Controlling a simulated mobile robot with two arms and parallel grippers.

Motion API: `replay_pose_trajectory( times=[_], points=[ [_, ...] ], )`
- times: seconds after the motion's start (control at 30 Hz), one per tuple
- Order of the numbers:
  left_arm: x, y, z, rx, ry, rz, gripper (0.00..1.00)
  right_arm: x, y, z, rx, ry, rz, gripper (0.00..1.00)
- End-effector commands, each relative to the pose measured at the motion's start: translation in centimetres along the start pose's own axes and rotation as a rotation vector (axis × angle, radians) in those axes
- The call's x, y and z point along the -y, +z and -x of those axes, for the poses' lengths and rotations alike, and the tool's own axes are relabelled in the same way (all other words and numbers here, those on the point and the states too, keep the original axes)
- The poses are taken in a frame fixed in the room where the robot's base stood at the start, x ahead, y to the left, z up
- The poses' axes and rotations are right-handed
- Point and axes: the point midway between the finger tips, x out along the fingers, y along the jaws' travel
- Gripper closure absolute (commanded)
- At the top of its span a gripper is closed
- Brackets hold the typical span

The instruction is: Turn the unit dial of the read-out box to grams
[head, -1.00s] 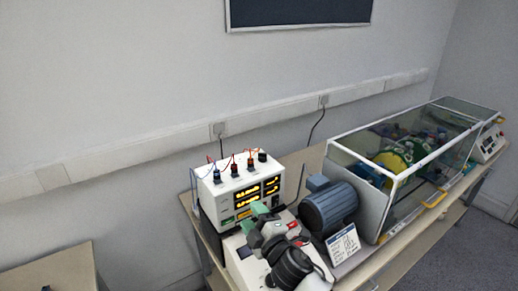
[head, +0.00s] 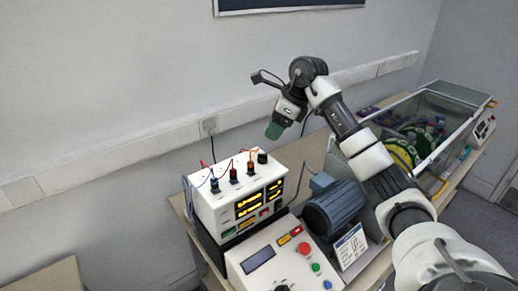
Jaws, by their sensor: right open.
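A white box with lit amber displays (head: 238,222) stands on the bench, with several coloured plugs and wires on its top. A black knob-like part (head: 262,157) sits at the right end of that top row. In front is a sloped grey-white panel (head: 240,275) with a dark display (head: 259,258) and a black knob (head: 281,288) cut by the bottom edge. I cannot tell which knob is the unit dial, nor read its setting. My right gripper (head: 275,130) is open and empty, green-tipped, in the air above and behind the box. My left gripper is not in view.
A blue-grey motor (head: 333,205) and a small printed card (head: 349,246) stand right of the panel. A clear-walled enclosure (head: 455,105) is farther right, partly behind my right arm. Red (head: 304,249) and green (head: 316,267) buttons are on the panel.

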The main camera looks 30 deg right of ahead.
Motion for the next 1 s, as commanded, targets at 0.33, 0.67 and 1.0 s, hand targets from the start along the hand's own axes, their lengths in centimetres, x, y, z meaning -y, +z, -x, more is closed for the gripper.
replay_pose_trajectory(
  times=[0.33, 0.67, 1.0],
  points=[
    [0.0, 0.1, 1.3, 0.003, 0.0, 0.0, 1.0, 0.4, -1.1, -2.1, -0.059, -0.006, -0.01, 0.45],
    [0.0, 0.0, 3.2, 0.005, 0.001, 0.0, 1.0, 0.5, -1.3, -7.9, -0.055, -0.008, -0.01, 0.45],
    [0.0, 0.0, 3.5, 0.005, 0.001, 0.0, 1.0, 0.6, -1.5, -9.8, -0.054, -0.011, -0.009, 0.45]
  ],
)
